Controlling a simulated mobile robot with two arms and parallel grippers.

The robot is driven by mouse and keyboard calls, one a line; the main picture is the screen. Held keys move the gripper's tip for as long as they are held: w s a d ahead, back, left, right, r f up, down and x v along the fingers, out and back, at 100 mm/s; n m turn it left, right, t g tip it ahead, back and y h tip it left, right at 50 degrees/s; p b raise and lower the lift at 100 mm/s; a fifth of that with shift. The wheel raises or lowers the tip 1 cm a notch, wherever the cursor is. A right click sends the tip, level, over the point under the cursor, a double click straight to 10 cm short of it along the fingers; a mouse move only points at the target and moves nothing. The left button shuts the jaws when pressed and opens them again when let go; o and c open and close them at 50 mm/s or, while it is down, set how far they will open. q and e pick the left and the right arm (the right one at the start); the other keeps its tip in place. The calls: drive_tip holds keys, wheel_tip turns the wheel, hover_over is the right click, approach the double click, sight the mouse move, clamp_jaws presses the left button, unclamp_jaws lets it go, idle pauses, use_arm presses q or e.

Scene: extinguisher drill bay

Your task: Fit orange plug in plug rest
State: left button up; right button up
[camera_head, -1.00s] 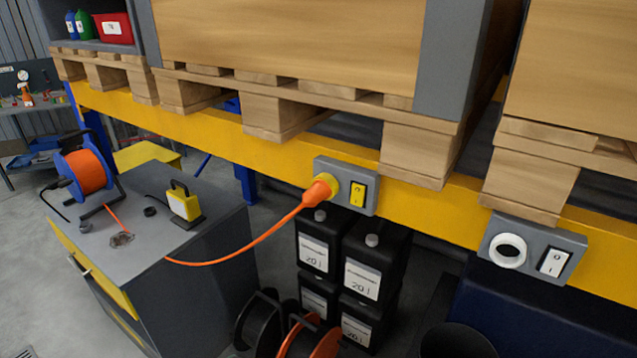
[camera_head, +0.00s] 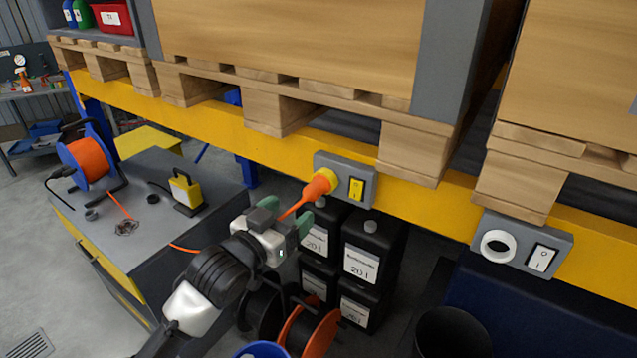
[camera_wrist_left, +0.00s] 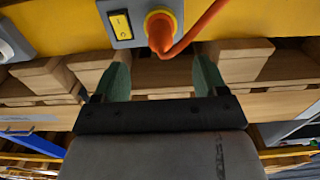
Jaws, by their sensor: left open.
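The orange plug (camera_head: 317,187) sits in the yellow socket (camera_head: 331,176) of a grey switch box on the yellow beam. Its orange cord runs down and left, partly hidden behind my gripper. In the left wrist view the plug (camera_wrist_left: 159,35) shows at top centre, beyond the fingertips. My left gripper (camera_head: 286,213) is open and empty, just below and left of the plug, apart from it. Its two green fingers also show in the left wrist view (camera_wrist_left: 162,76). I cannot tell for sure which fitting is the plug rest; a small black ring (camera_head: 153,199) lies on the grey cabinet. My right gripper is not in view.
The grey cabinet (camera_head: 160,232) carries a cable reel (camera_head: 88,162) and a yellow lamp-like block (camera_head: 186,190). Black canisters (camera_head: 367,250) stand below the socket. A second switch box with a white ring (camera_head: 497,246) is on the right. Pallets overhang the beam.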

sight(308, 197)
use_arm(q)
drive_tip(key=shift+w+f, duration=0.1)
drive_tip(key=shift+w, duration=0.05)
drive_tip(key=shift+w+d+b, duration=0.4)
drive_tip(key=shift+w+d, duration=0.05)
drive_tip(key=shift+w, duration=0.05)
drive_tip(key=shift+b+x, duration=0.9)
drive_tip(key=shift+x, duration=2.9)
drive_tip(key=shift+a+p, duration=0.1)
drive_tip(key=shift+p, duration=0.4)
drive_tip(key=c, duration=1.2)
drive_tip(key=shift+s+a+p, duration=0.1)
drive_tip(key=shift+s+p, duration=0.05)
drive_tip(key=shift+p, duration=0.15)
